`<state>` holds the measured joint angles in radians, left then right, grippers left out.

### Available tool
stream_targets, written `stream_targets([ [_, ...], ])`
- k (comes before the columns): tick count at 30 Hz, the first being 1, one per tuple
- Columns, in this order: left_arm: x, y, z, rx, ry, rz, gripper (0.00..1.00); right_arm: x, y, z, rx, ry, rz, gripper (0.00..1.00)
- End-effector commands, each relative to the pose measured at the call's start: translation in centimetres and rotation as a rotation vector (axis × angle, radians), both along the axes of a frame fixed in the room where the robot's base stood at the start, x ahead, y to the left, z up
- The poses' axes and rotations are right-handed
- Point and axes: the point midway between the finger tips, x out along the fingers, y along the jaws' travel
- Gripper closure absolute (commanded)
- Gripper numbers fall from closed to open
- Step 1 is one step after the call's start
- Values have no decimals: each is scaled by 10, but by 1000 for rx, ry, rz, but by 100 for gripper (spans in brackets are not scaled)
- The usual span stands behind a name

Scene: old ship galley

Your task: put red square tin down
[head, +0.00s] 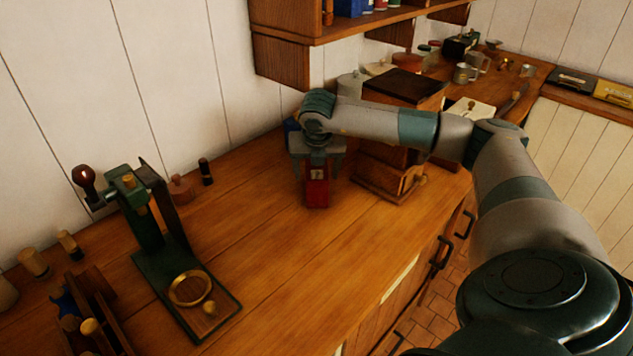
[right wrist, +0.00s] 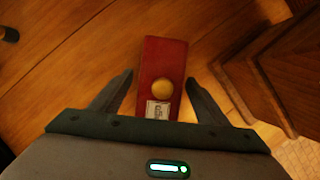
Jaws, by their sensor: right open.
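The red square tin (head: 317,190) stands upright on the wooden counter (head: 270,240), below my right gripper (head: 318,165) in the head view. In the right wrist view the tin (right wrist: 162,66) shows from above, with a round yellowish knob and a small pale label. My right gripper (right wrist: 165,92) is open, one finger on each side of the tin, with a visible gap on both sides. My left gripper is not in view.
A wooden box-like grinder (head: 385,170) stands close to the right of the tin. A green device with a brass ring (head: 190,289) stands at the left. A small dark bottle (head: 206,172) is near the wall. The counter's middle is clear.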

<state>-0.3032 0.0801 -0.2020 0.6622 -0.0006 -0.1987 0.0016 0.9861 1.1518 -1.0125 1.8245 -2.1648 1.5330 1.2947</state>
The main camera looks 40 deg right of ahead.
Motion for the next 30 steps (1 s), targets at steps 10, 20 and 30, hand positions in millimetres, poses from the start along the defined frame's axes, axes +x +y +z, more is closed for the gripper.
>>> stream_targets([
  [10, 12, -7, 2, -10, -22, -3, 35, 1, -1, -3, 0, 0, 1, 31],
  [20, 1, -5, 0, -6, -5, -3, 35, 1, -1, -3, 0, 0, 1, 62],
  [30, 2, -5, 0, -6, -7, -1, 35, 1, -1, -2, -1, -1, 0, 89],
])
